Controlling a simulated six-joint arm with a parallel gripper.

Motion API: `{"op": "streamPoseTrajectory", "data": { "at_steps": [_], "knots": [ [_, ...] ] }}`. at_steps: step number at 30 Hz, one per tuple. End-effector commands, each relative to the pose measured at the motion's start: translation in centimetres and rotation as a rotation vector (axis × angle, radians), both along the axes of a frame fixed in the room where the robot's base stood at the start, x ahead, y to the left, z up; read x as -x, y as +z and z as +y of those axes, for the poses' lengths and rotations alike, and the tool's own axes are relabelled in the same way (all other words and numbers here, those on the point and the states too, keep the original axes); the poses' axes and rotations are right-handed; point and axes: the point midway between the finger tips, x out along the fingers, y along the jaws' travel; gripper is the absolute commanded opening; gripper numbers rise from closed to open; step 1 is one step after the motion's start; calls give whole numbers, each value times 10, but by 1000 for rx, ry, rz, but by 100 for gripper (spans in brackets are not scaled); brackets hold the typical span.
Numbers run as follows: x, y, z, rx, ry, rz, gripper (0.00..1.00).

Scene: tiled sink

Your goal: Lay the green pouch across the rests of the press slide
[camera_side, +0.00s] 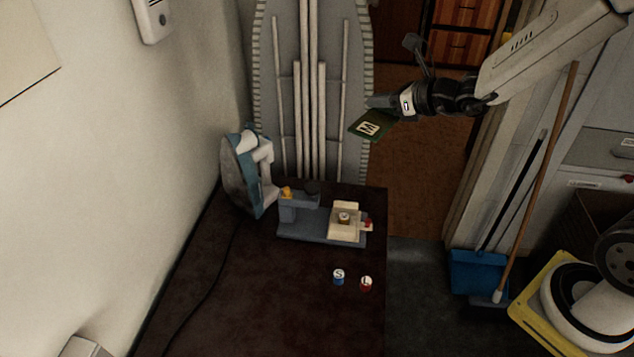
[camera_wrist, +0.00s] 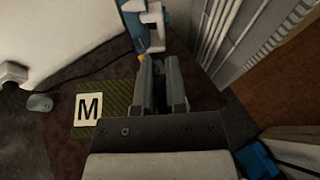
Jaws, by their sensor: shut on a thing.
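The green pouch (camera_side: 367,127) carries a white label with a black M and hangs tilted at the tip of my gripper (camera_side: 372,104), in the air. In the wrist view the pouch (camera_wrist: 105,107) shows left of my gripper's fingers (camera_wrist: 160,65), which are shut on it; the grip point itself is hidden. The press slide (camera_side: 320,224) stands on the dark table, below and left of the pouch.
A blue-white iron (camera_side: 248,172) stands left of the press slide. A blue S tin (camera_side: 338,277) and a red L tin (camera_side: 366,284) stand in front of it. An ironing board (camera_side: 310,90) leans behind the table (camera_side: 270,310). The table's front is largely clear.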

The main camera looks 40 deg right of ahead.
Motion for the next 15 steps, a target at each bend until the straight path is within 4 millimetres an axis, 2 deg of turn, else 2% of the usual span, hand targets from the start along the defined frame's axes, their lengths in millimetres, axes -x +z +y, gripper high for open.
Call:
{"op": "streamPoseTrajectory", "data": {
  "at_steps": [8, 15],
  "knots": [
    [-24, -21, -1, 13, 53, 1, 0],
    [-49, -51, -1, 23, 121, 2, 0]
  ]
}}
